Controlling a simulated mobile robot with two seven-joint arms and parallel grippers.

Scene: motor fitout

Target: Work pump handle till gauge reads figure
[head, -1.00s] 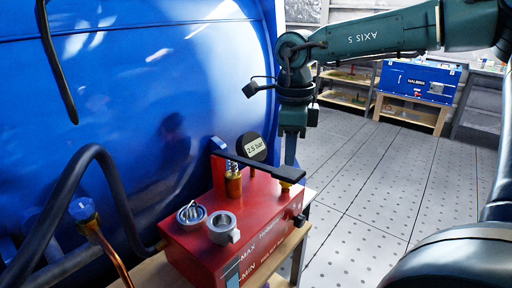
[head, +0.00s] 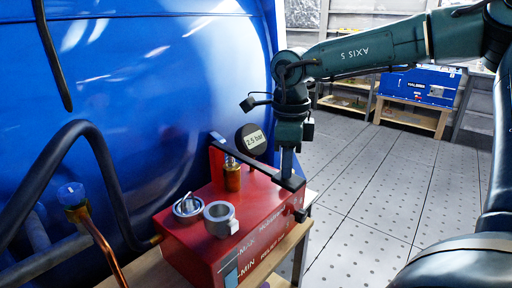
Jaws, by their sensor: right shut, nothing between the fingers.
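The red pump box (head: 268,222) stands on a wooden bench. Its black handle (head: 255,162) slopes down from a red post to its far end at the right, low over the box's right edge. A round dark gauge (head: 250,138) behind it carries a label reading 2.5 bar. My right gripper (head: 288,165) points down, shut and empty, at the handle's right end. It appears to touch the end from above, though contact is hard to tell. My left gripper is not in view.
A brass fitting (head: 232,178), an open grey collar (head: 220,217) and a ringed cap (head: 187,206) sit on the pump. A big blue tank (head: 150,90) fills the left. A black hose (head: 105,165) and copper pipe (head: 100,240) stand in front. Open floor (head: 370,200) lies right.

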